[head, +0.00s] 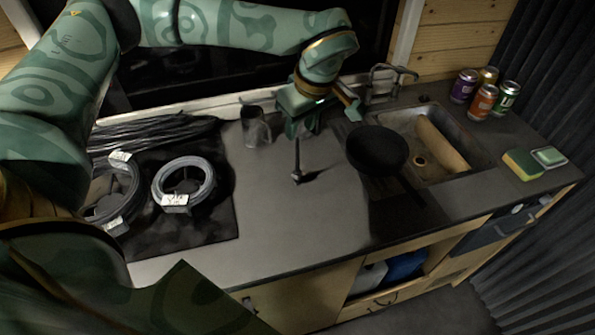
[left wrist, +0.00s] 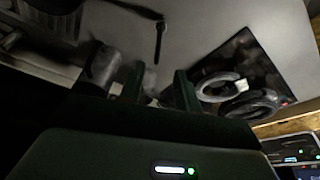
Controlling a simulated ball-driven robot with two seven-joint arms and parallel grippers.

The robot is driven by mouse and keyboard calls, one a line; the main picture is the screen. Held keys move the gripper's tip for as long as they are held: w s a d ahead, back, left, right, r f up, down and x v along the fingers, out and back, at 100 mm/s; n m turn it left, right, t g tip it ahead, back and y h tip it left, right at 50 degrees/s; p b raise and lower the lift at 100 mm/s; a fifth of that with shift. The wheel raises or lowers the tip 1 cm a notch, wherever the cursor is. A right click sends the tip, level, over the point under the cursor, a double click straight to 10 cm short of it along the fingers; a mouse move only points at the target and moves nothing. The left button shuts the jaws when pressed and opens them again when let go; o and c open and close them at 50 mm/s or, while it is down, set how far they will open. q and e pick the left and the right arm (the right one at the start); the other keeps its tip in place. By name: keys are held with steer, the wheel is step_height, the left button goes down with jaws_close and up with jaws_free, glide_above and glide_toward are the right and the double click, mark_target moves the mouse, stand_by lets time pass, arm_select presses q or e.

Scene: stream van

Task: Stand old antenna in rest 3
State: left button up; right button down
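A thin dark rod with a thicker lower end (head: 297,165), probably the old antenna, stands roughly upright below my left gripper. Its lower end meets its shadow on the counter. My left gripper (head: 301,128) points down above it, fingers apart. In the left wrist view the rod (left wrist: 159,42) lies beyond the two spread fingers (left wrist: 158,80), its near end in line with the gap. I see no finger closed on it. Whether its top lies between the fingers is unclear. I cannot make out a numbered rest. My right gripper is out of view.
A dark pan (head: 377,150) and a sink (head: 465,150) are to the right. Coiled cables (head: 184,182) lie on a black mat (head: 205,232). Cans (head: 482,101) stand far right. The counter (head: 285,225) in front is clear.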

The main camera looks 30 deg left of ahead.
arm_select(q)
steer(key=b, duration=0.1)
glide_above(297, 162)
steer(key=x, duration=0.2)
steer(key=d+x, duration=0.1)
steer(key=x, duration=0.4)
steer(key=shift+d+f, duration=0.25)
steer(key=shift+r, duration=0.1)
jaws_close()
